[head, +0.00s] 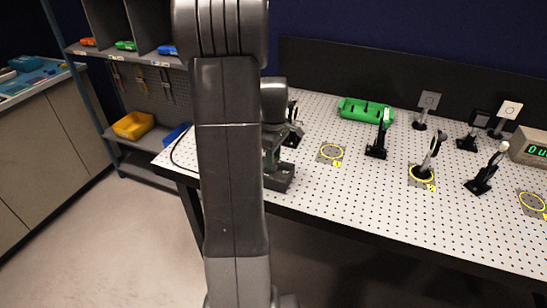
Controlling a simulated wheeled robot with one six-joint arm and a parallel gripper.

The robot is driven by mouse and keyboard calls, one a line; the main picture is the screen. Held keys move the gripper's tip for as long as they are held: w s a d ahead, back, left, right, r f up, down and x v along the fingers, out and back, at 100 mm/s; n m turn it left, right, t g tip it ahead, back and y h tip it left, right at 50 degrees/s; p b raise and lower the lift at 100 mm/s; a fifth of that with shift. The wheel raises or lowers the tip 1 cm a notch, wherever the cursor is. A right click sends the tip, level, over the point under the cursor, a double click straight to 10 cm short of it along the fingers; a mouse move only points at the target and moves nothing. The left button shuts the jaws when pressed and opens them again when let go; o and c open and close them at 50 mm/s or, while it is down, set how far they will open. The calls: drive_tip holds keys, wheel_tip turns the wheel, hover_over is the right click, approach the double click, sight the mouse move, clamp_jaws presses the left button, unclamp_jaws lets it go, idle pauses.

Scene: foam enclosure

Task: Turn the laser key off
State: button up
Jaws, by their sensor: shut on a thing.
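My arm stands upright across the left middle of the head view and hides part of the bench. My gripper (273,160) is partly visible just right of the arm, low over the left part of the perforated bench, near its front edge. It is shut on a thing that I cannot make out. A dark block (281,178) shows at the gripper's lower end; whether it is part of the gripper or a separate thing is unclear. I cannot pick out the laser key or its position; the arm and gripper may hide it.
The perforated bench (330,198) holds a green device (364,109), several dark optic mounts, yellow-ringed spots (331,153) and a box with a green display (530,147). A dark mount stands just behind the gripper. Shelves with bins, including a yellow one (134,125), stand left.

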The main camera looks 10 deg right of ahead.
drive_tip(key=shift+n, duration=0.6)
drive_tip(key=o, duration=1)
wheel_tip(320, 180, up, 14)
drive_tip(key=shift+f+b, duration=0.1)
drive_tip(key=shift+b, duration=0.3)
wheel_tip(320, 180, down, 14)
drive_tip(key=shift+r+p, duration=0.1)
drive_tip(key=shift+p, duration=0.25)
